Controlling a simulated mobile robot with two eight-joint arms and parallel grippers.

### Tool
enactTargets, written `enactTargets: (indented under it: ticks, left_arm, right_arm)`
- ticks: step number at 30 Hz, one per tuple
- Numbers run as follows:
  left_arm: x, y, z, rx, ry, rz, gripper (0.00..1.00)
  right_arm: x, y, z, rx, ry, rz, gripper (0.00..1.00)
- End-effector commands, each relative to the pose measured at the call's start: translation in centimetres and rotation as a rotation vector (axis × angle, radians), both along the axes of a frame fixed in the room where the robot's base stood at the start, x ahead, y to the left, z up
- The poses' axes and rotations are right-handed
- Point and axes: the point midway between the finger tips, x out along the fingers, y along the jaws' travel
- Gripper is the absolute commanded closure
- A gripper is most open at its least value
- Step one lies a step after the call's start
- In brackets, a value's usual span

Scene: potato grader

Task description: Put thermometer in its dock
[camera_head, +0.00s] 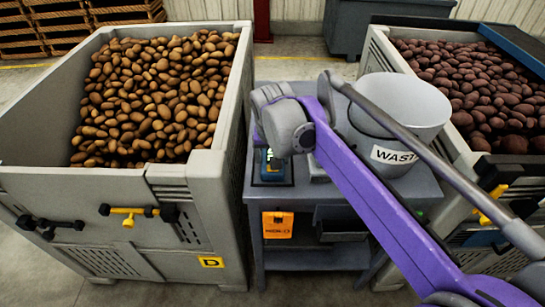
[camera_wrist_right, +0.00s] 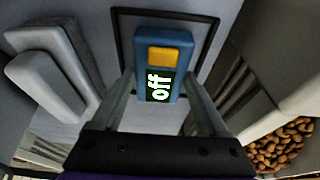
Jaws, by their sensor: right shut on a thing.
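In the head view part of the blue thermometer (camera_head: 270,160) shows above the grey stand (camera_head: 262,193), beneath my right wrist, which hides the fingers. I cannot tell for sure which part is the dock. My left gripper is not in view.
An orange holder (camera_head: 278,225) with small lettering is on the stand's front. A white waste bin (camera_head: 400,105) stands right of my wrist. A pale grey block (camera_wrist_right: 45,80) lies left of the thermometer. Potato crates flank the stand at left (camera_head: 205,190) and right (camera_head: 385,50).

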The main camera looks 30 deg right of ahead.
Motion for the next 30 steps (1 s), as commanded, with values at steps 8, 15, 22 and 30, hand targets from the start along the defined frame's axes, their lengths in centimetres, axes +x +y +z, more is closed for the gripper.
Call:
enactTargets:
  ticks: [8,15,22,30]
  left_arm:
    - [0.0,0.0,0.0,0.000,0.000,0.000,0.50]
    - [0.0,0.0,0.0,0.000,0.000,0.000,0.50]
    - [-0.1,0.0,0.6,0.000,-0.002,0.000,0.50]
    - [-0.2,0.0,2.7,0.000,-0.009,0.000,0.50]
  right_arm:
    - [0.0,0.0,-0.3,0.000,0.000,0.000,0.09]
    - [0.0,0.0,-0.3,0.000,0.000,0.000,0.00]
    - [-0.4,0.2,1.4,0.000,0.000,0.000,0.00]
    - [-1.8,1.1,7.1,0.000,0.000,0.001,0.00]
